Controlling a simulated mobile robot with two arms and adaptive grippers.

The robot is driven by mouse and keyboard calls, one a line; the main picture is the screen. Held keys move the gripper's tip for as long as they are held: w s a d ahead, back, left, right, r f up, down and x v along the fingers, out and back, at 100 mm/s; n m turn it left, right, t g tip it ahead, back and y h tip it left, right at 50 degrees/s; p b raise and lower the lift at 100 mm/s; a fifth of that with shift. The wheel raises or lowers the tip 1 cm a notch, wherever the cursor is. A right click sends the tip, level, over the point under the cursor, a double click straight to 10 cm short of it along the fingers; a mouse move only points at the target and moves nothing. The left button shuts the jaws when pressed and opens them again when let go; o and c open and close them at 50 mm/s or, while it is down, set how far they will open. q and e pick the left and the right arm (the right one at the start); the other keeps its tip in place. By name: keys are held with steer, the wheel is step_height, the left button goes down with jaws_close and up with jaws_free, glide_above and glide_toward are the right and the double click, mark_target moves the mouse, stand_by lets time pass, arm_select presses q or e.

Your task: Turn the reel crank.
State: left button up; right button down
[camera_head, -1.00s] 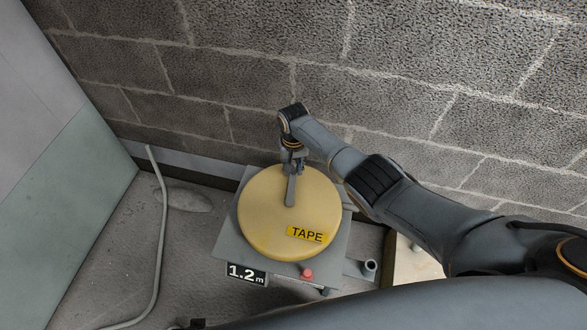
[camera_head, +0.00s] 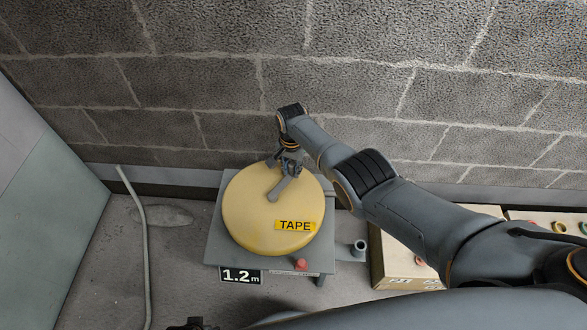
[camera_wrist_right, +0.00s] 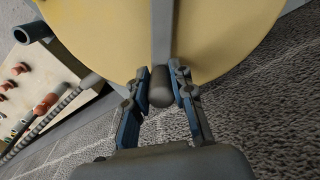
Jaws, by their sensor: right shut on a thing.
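The reel is a round yellow disc (camera_head: 245,220) with a TAPE label (camera_head: 295,225), lying flat on a grey stand (camera_head: 214,248). Its grey crank arm (camera_head: 277,191) reaches from near the disc's middle toward the far, right-hand edge. My right gripper (camera_head: 287,172) is at the crank's outer end, above the disc's far rim. In the right wrist view the dark rounded crank knob (camera_wrist_right: 161,90) sits between the two fingers of my right gripper (camera_wrist_right: 160,92), which is shut on it.
A block wall (camera_head: 200,90) stands close behind the reel. A red button (camera_head: 301,265) and a 1.2 m sign (camera_head: 240,276) are at the stand's front. A grey tube (camera_head: 359,248) and a pale box (camera_head: 395,265) are to the right. A cable (camera_head: 142,235) lies on the floor left.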

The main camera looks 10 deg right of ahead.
arm_select(q)
steer(key=shift+d, duration=0.2)
arm_select(e)
steer(key=shift+s+d, duration=0.3)
steer(key=shift+d, duration=0.1)
steer(key=c, duration=1.1)
jaws_free()
steer(key=shift+c, duration=0.2)
arm_select(q)
steer(key=shift+s+d, duration=0.1)
arm_select(e)
steer(key=shift+a, duration=0.15)
steer(key=shift+r, duration=0.85)
step_height(320, 180, up, 10)
steer(key=shift+r, duration=0.15)
